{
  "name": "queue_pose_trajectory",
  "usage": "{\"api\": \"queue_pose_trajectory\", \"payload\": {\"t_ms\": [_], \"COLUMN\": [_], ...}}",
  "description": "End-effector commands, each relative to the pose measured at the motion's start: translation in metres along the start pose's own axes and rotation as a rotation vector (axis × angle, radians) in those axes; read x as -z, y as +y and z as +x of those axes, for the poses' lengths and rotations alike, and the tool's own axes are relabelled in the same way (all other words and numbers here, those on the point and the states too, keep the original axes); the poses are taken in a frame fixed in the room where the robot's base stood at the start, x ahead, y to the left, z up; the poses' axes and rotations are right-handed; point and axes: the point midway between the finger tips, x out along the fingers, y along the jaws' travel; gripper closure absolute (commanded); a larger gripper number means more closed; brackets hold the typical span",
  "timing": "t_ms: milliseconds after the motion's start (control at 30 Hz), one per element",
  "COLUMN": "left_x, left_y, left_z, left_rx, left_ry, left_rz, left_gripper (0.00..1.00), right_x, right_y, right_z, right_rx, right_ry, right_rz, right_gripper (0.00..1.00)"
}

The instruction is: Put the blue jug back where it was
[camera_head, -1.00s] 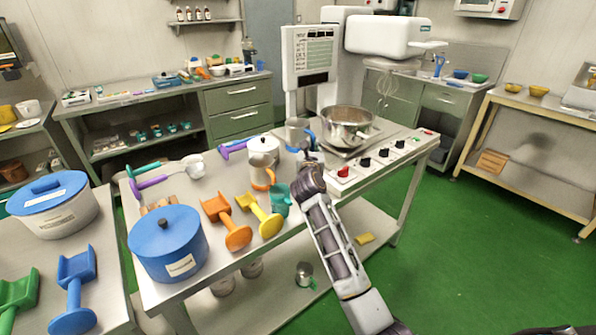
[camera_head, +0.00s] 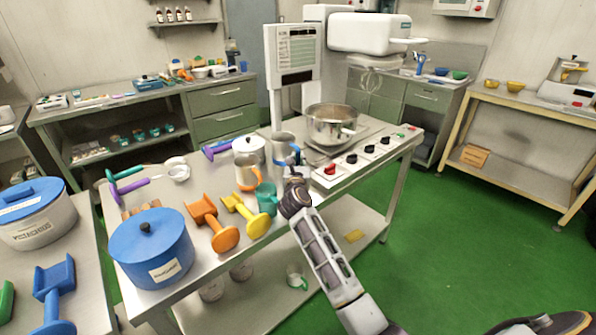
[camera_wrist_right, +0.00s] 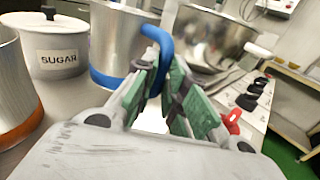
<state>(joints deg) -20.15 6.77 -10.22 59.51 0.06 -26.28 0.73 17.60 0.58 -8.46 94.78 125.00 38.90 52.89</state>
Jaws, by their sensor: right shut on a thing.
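The blue jug is a metal jug (camera_head: 281,153) with a blue handle and blue base band. It stands upright on or just above the middle table, between the sugar pot and the mixing bowl. It also shows in the right wrist view (camera_wrist_right: 112,40). My right gripper (camera_head: 292,170) is shut on its blue handle (camera_wrist_right: 163,55). I cannot tell whether the jug's base touches the table. My left gripper is not in view.
The white sugar pot (camera_head: 249,146), the orange-handled jug (camera_head: 246,172) and the teal jug (camera_head: 267,198) stand close at left. The mixing bowl (camera_head: 331,125) and control knobs (camera_head: 351,158) are at right. Orange (camera_head: 213,222) and yellow (camera_head: 246,214) scoops lie nearer.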

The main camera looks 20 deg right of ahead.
Motion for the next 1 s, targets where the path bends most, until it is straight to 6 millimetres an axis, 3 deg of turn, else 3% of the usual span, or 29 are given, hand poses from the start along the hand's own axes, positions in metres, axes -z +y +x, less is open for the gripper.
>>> {"api": "queue_pose_trajectory", "payload": {"t_ms": [233,400,600,967,1000], "left_x": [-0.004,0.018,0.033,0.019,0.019], "left_y": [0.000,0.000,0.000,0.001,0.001], "left_z": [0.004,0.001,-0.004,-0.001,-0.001], "left_rx": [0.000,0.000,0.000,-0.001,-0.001], "left_ry": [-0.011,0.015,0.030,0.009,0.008], "left_rz": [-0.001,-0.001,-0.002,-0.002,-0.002], "left_gripper": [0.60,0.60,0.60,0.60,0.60], "right_x": [0.017,0.033,0.036,0.039,0.040], "right_y": [-0.001,-0.001,-0.001,-0.001,-0.001], "right_z": [0.000,0.001,0.001,0.001,0.001], "right_rx": [0.000,0.000,0.000,0.000,0.000], "right_ry": [0.001,-0.001,-0.002,-0.002,0.000], "right_rz": [-0.002,-0.001,0.000,0.000,0.000], "right_gripper": [1.00,1.00,1.00,1.00,0.86]}}
